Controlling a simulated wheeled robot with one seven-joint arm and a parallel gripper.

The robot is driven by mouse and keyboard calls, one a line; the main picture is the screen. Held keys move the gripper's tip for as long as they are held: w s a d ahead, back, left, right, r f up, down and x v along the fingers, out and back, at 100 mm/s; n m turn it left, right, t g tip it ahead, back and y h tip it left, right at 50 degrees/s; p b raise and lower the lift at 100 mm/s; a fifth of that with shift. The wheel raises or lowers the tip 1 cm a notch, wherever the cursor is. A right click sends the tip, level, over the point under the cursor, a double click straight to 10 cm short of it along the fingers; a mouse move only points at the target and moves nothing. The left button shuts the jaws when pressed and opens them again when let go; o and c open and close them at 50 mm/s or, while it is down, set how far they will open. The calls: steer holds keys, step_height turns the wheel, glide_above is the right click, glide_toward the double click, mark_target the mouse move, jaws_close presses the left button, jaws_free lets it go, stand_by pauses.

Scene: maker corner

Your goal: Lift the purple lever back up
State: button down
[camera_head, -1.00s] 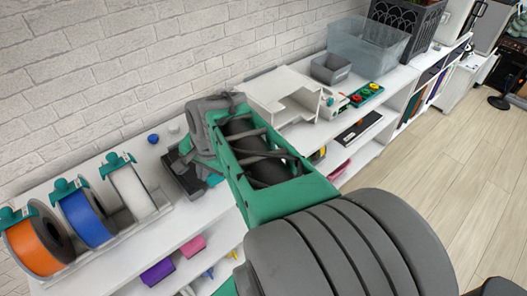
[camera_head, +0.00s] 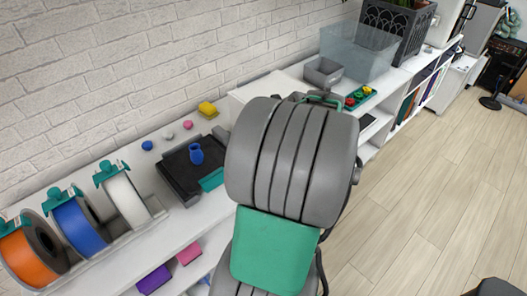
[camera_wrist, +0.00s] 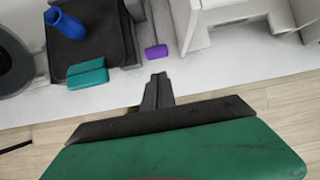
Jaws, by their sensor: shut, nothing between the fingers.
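The purple lever (camera_wrist: 156,52) shows in the wrist view as a purple knob on the end of a thin grey rod. It lies between the black platform on the left and the white machine (camera_wrist: 222,25) on the right, knob pointing toward me. My gripper (camera_wrist: 158,77) is shut and empty. Its tips are just below the knob in the picture, with a small gap between them in the view; depth is hard to tell. In the head view my own arm hides the gripper and the lever.
A black platform (camera_head: 178,177) carries a blue piece (camera_head: 196,154) and has a teal block (camera_head: 212,179) at its front edge. Filament spools stand at left. A grey bin (camera_head: 323,72) and a button panel (camera_head: 361,97) are at back right.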

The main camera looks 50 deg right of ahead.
steer(key=x, duration=0.8)
steer(key=shift+w+f, duration=0.1)
steer(key=shift+f, duration=0.2)
steer(key=shift+r, duration=0.1)
